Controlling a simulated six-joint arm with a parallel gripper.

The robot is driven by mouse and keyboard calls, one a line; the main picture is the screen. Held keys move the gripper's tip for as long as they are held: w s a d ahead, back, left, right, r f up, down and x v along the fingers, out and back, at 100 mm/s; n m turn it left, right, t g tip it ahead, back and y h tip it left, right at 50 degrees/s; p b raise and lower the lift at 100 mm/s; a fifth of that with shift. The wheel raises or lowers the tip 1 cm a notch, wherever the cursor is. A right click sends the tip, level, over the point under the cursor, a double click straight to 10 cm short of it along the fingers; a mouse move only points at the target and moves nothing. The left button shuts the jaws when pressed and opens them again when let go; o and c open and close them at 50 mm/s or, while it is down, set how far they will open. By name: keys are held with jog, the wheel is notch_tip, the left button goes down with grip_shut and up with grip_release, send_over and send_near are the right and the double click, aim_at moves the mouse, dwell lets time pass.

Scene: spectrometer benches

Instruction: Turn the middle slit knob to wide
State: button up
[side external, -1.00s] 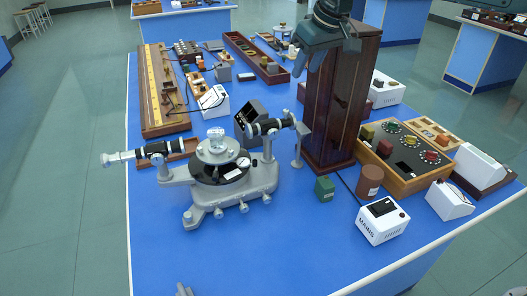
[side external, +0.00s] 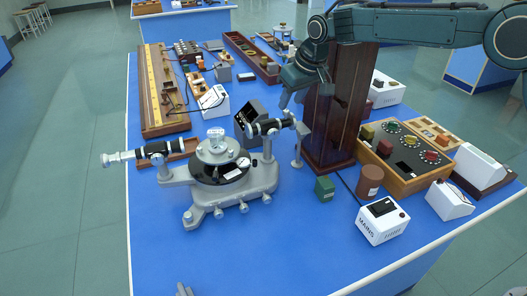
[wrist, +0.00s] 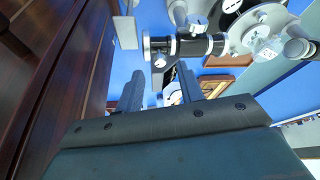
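The spectrometer (side external: 220,178) stands on the blue bench, with a black-and-silver tube (side external: 268,126) at its right. In the wrist view this tube (wrist: 190,46) ends at the left in a silver rim. A small pale knob (wrist: 160,62) shows under that end; its setting cannot be read, and I cannot tell if it is the middle slit knob. My gripper (side external: 290,98) is above and just behind the tube's right end, pointing down. In the wrist view its two dark fingers (wrist: 160,74) are apart with nothing held between them. They look clear of the tube.
A tall dark wooden case (side external: 340,110) stands close to the right of my gripper and fills the wrist view's left. A black instrument box (side external: 250,118) is behind the tube. A green block (side external: 324,188) and a brown cylinder (side external: 369,180) stand in front of the case.

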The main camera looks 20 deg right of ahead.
aim_at(286, 111)
jog(key=shift+x, duration=1.45)
jog(key=shift+c, duration=0.5)
grip_shut()
jog(key=shift+m, duration=0.4)
jog(key=m+h, duration=0.1)
jog(key=m, duration=0.1)
jog(key=m+h, duration=0.1)
jog(key=m, duration=0.1)
jog(key=shift+a, duration=0.3)
jog(key=shift+w+a+m+h, duration=0.1)
jog(key=shift+m+h, duration=0.6)
jog(key=shift+m, duration=1.5)
jog(key=shift+a+m+g+h, duration=0.1)
jog(key=shift+m+g+h, duration=0.25)
jog(key=shift+m, duration=0.45)
